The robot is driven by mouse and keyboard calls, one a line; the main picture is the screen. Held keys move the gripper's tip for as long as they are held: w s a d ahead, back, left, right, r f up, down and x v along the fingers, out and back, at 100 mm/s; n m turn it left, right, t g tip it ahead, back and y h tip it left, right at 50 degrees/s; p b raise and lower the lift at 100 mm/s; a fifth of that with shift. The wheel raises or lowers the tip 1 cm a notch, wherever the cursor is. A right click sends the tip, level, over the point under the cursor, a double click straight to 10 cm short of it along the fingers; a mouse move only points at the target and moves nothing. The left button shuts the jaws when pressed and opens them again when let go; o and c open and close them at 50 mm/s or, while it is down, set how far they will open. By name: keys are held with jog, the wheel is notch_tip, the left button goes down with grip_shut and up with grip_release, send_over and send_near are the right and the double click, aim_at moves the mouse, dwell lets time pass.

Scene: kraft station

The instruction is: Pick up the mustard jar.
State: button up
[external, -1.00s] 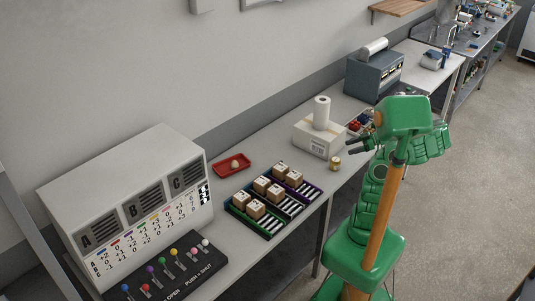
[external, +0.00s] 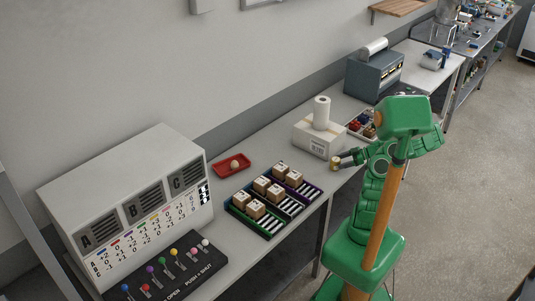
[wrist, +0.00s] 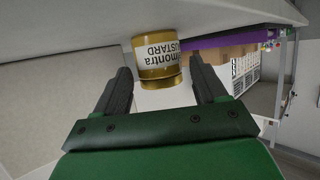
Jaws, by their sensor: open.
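The mustard jar (wrist: 157,55) has a gold body and a white label reading "MUSTARD". In the wrist view it lies straight ahead of my gripper (wrist: 160,80), near the fingertips. My gripper is open, with one dark finger on each side of the jar's near end. I cannot tell whether either finger touches it. In the external view the jar (external: 335,163) stands on the bench near its front edge, and my gripper (external: 343,161) reaches to it from the right. The fingers partly hide the jar there.
A tray of small items (external: 362,125) lies behind my arm. Trays with small boxes (external: 270,197) and a red tray (external: 231,166) lie to the left. The bench's front edge is close.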

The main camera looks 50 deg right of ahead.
aim_at(335, 162)
jog(key=shift+x, duration=1.95)
jog(key=shift+w+r, duration=0.1)
jog(key=shift+r, duration=0.1)
jog(key=c, duration=0.9)
jog(key=shift+o, duration=0.2)
notch_tip(335, 162, up, 18)
